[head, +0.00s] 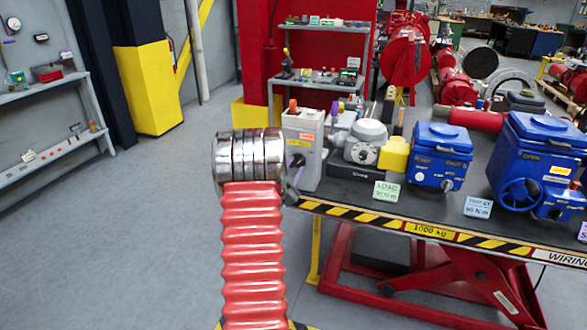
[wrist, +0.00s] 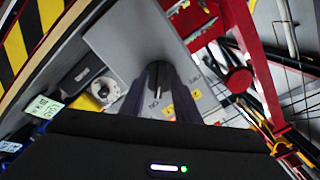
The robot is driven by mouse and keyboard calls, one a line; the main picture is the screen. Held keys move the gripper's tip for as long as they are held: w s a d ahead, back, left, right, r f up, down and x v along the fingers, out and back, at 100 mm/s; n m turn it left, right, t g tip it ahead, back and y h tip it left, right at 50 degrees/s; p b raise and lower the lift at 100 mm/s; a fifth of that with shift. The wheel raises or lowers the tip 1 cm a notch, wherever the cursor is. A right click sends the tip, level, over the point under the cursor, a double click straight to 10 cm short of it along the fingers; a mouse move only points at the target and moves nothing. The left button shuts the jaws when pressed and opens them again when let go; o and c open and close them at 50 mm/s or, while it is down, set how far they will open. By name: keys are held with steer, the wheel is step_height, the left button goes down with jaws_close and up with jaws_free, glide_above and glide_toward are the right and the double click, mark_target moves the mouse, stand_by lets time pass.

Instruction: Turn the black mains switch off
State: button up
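A tall light grey switch box (head: 308,160) stands at the left end of the workbench, with an orange part on its top and an orange label. In the wrist view the grey box (wrist: 125,40) fills the middle, with printed lettering on its face. The small black mains switch (wrist: 157,78) shows as a narrow dark shape there, partly hidden between the fingers. My gripper (wrist: 159,72) has two dark fingers, apart with grey panel visible between them. Their tips are at the switch, one on each side; contact cannot be told. In the head view my arm hides most of the gripper.
Right of the box stand a grey actuator (head: 365,142), a yellow block (head: 394,154) and blue actuators (head: 440,157) with label cards. The bench has a striped front edge (head: 380,221). The floor at left is clear.

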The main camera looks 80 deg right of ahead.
steer(key=shift+c, duration=0.5)
jaws_close()
steer(key=shift+n, duration=0.4)
steer(key=n, duration=0.2)
steer(key=shift+s+n, duration=0.1)
steer(key=shift+n, duration=0.2)
steer(key=n, duration=0.3)
steer(key=shift+f+n, duration=0.1)
steer(key=shift+n, duration=0.2)
steer(key=n, duration=0.5)
steer(key=shift+a, duration=0.1)
steer(key=n, duration=0.5)
steer(key=shift+n, duration=0.4)
